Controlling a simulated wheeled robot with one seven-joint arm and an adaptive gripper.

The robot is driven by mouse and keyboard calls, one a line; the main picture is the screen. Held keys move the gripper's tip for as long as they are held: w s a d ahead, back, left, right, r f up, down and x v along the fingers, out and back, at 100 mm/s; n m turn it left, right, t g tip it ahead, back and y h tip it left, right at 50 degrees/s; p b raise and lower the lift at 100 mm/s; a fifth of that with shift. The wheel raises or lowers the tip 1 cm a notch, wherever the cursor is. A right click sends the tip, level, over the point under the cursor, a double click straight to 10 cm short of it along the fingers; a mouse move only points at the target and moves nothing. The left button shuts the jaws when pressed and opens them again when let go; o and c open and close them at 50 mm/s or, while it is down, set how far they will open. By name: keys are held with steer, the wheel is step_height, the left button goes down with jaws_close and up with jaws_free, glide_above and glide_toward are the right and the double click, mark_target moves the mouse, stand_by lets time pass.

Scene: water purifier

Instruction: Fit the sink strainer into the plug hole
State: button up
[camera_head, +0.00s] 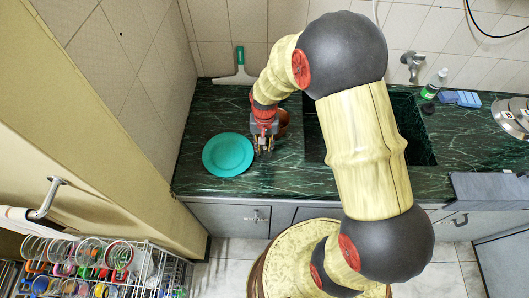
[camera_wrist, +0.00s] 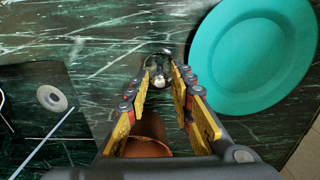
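My gripper (camera_wrist: 164,72) points down at the green marble counter, its two yellow-padded fingers apart. A small shiny round metal piece with a pale knob, which looks like the sink strainer (camera_wrist: 158,70), lies on the counter between and just beyond the fingertips. I cannot tell whether the fingers touch it. The plug hole (camera_wrist: 53,98) shows as a grey ring in the dark sink (camera_wrist: 35,125), left of my gripper. In the head view my gripper (camera_head: 264,148) is over the counter left of the sink (camera_head: 415,135); my arm hides the plug hole.
A teal plate (camera_wrist: 255,50) lies right of my gripper; in the head view it is at left (camera_head: 228,155). A brown pot (camera_wrist: 148,135) stands close beside the fingers. A squeegee (camera_head: 238,70), a bottle (camera_head: 434,83) and blue sponges (camera_head: 460,98) are farther back.

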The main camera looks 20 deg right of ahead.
jaws_close()
steer(key=shift+r, duration=0.15)
